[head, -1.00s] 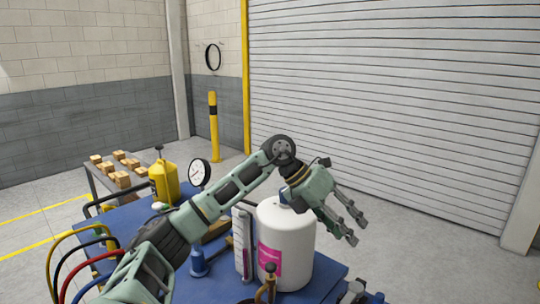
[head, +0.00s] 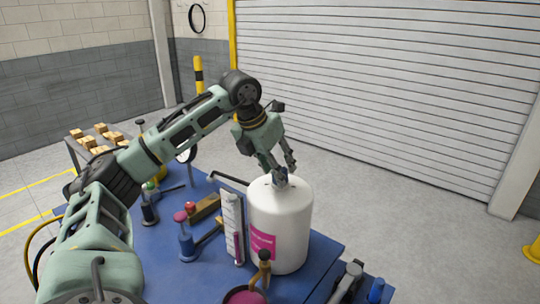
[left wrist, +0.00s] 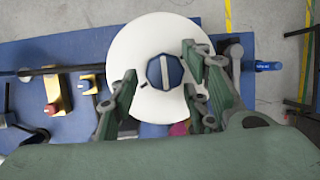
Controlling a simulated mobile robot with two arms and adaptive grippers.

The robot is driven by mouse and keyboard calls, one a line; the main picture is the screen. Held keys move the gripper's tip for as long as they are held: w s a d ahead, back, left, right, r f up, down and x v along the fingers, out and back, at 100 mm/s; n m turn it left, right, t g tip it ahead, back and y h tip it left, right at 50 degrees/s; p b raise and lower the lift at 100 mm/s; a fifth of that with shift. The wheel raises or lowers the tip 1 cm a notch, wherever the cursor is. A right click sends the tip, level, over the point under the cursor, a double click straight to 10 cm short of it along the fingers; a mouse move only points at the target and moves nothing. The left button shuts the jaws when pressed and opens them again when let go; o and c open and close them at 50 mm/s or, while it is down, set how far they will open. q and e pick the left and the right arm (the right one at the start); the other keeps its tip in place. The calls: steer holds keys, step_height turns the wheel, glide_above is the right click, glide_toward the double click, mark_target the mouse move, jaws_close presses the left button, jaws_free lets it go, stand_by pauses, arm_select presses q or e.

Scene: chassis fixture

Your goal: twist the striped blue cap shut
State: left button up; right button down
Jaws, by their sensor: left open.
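The striped blue cap (left wrist: 165,72) sits on top of a white cylindrical container (head: 280,225) with a pink label. In the left wrist view the cap looks dark blue with a pale stripe across it. My left gripper (head: 282,172) is above the container and points down at the cap. Its fingers are open, and in the left wrist view they stand on both sides of the cap with gaps. In the head view the fingertips partly hide the cap (head: 280,182). I cannot tell whether any finger touches it. My right gripper is not in view.
The container stands on a blue table (head: 215,275). Close to its left are a white graduated gauge panel (head: 232,225) and a blue-based device with a pink knob (head: 183,235). A brass fitting (head: 264,268) is in front. A roller door (head: 390,90) stands behind.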

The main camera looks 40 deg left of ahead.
arm_select(q)
steer(key=shift+w+f, duration=0.3)
steer(key=shift+f, duration=0.35)
steer(key=c, duration=1)
steer(key=o, duration=0.4)
steer(key=shift+r, duration=0.15)
jaws_close()
